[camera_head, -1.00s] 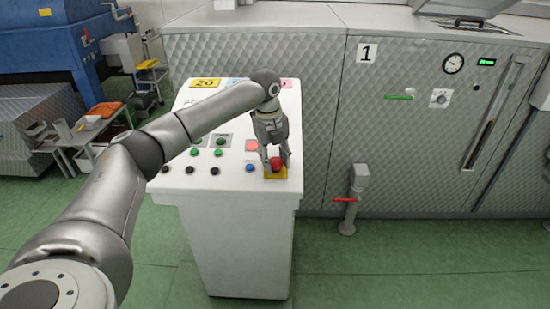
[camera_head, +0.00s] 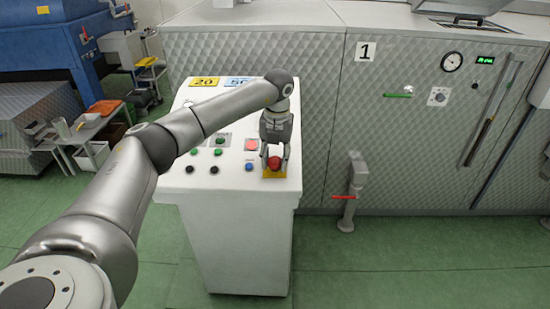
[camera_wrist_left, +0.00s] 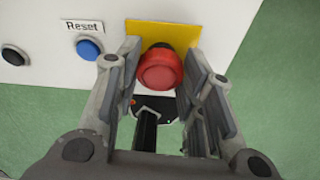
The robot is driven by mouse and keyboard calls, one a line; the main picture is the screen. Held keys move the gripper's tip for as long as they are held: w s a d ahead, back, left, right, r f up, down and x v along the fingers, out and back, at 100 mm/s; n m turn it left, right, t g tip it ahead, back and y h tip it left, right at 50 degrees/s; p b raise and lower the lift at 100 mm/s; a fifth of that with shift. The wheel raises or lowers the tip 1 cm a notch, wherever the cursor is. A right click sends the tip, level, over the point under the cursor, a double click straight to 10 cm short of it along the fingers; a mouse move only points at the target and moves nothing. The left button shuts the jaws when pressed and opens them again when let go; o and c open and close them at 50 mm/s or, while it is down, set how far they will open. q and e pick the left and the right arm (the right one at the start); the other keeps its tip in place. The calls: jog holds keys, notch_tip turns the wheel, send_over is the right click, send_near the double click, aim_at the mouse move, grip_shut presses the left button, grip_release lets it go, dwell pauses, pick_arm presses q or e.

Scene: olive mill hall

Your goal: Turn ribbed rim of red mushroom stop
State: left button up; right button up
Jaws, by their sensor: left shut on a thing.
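The red mushroom stop (camera_head: 274,163) sits on a yellow plate (camera_head: 268,174) at the front right corner of the white control desk. It also shows in the left wrist view (camera_wrist_left: 161,70), in front of its yellow plate (camera_wrist_left: 205,47). My left gripper (camera_head: 274,155) reaches down over it from behind, one finger on each side of the red head. In the left wrist view the fingers (camera_wrist_left: 165,75) flank the head and are shut on it; the exact contact at the rim is hard to see. My right gripper is not in view.
A blue button (camera_wrist_left: 88,49) with a "Reset" label (camera_wrist_left: 82,26) and a black button (camera_wrist_left: 15,55) lie left of the stop. The white desk (camera_head: 240,235) stands close to the quilted metal machine (camera_head: 400,130). Green floor (camera_head: 400,270) is free in front.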

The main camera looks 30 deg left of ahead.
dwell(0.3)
pick_arm(q)
jog(key=o, duration=1)
jog(key=shift+o, duration=0.2)
jog(key=shift+r, duration=0.1)
notch_tip(320, 180, up, 12)
jog(key=shift+d, duration=0.35)
jog(key=shift+s, duration=0.1)
